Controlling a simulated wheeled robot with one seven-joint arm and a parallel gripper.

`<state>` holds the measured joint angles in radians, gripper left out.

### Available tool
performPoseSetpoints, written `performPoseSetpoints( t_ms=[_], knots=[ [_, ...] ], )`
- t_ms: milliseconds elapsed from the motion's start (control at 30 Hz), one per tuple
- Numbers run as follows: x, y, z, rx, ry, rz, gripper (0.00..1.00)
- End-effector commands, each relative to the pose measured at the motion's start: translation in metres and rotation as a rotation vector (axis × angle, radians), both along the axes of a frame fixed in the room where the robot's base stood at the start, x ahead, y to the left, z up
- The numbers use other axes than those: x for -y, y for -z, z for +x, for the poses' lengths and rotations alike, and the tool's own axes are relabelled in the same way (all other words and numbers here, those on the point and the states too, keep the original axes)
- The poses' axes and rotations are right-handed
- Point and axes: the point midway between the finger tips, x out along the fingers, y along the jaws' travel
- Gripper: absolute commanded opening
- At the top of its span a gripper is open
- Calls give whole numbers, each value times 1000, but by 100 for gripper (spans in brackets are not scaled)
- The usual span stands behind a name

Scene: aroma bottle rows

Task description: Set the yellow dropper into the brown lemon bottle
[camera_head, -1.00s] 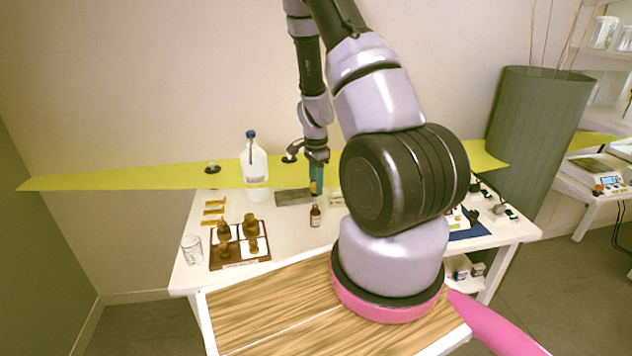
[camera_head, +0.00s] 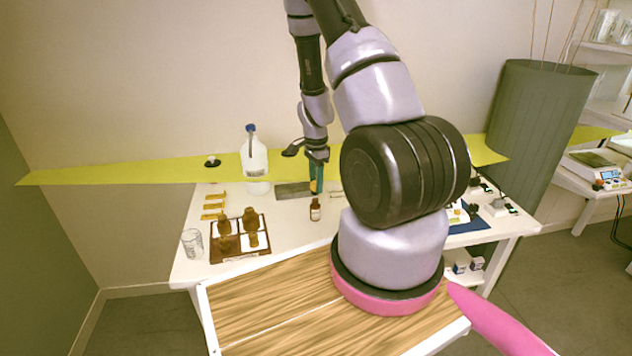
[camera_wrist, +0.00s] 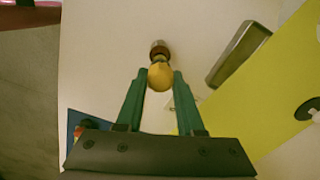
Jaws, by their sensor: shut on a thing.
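The brown lemon bottle (camera_head: 315,211) stands upright on the white table, just below my gripper (camera_head: 316,184) in the head view. My gripper's green fingers are shut on the yellow dropper (camera_wrist: 160,77), whose rounded yellow top shows between the fingertips (camera_wrist: 158,84) in the wrist view. The bottle (camera_wrist: 158,48) appears just beyond the dropper there, partly hidden by it. The dropper's lower end is hidden, so I cannot tell whether it touches or enters the bottle neck.
A dark tray with brown bottles (camera_head: 239,257) and a glass beaker (camera_head: 192,243) stand to the left. A white jug (camera_head: 254,165) and a grey metal block (camera_head: 292,190) are behind. The table (camera_head: 285,235) is clear in front of the bottle.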

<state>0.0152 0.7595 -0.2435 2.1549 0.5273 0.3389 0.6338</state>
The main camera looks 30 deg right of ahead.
Motion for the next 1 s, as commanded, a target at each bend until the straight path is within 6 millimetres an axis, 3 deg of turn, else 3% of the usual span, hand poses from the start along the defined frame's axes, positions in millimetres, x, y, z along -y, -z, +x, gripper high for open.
performPoseSetpoints(
  t_ms=[867, 900, 967, 1000],
  knots=[
    [0, 23, 0, 0, 0, 1, 23],
    [0, 23, 0, 0, 0, 1, 44],
    [0, 23, 0, 0, 0, 1, 67],
    [0, 23, 0, 0, 0, 1, 72]
  ],
)
